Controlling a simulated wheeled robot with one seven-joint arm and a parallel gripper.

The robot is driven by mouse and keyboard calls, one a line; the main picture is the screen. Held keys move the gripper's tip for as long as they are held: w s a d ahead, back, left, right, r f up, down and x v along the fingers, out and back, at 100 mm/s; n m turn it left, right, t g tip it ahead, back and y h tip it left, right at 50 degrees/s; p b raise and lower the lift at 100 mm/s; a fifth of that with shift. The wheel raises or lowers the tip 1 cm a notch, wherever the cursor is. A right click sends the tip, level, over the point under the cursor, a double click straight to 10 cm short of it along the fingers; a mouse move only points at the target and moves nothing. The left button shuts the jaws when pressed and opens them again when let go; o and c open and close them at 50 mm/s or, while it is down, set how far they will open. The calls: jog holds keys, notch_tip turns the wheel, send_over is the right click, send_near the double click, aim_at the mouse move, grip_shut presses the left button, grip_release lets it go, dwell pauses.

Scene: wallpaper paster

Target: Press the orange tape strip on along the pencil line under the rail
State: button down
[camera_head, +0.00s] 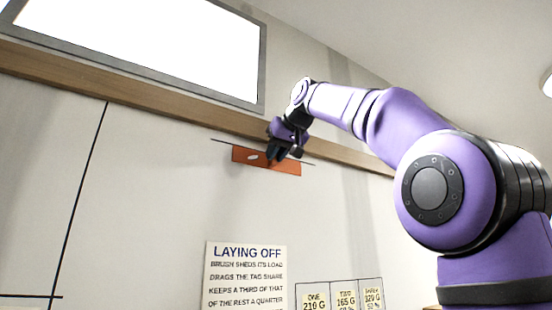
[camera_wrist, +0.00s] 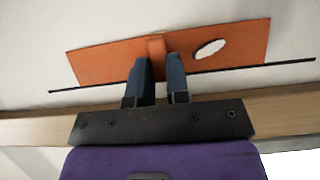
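In the wrist view the strip (camera_wrist: 105,62) has a pale oval (camera_wrist: 209,49) and a raised orange tab (camera_wrist: 156,46). The pencil line (camera_wrist: 65,90) shows past both its ends there. My gripper (camera_head: 276,157) is at the strip's middle; in the wrist view its two fingers (camera_wrist: 157,64) flank the tab and appear shut on it. I cannot tell whether the strip touches the wall.
The wooden rail (camera_head: 150,98) runs above the line, close to my wrist. A bright framed panel (camera_head: 140,40) is above the rail. A "LAYING OFF" sign (camera_head: 245,277) and small weight cards (camera_head: 340,297) are lower on the wall. The wall between strip and sign is clear.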

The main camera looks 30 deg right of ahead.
jog(key=c, duration=1)
grip_release()
jog(key=shift+w, duration=0.1)
jog(key=v, duration=1.1)
jog(key=shift+f, duration=0.1)
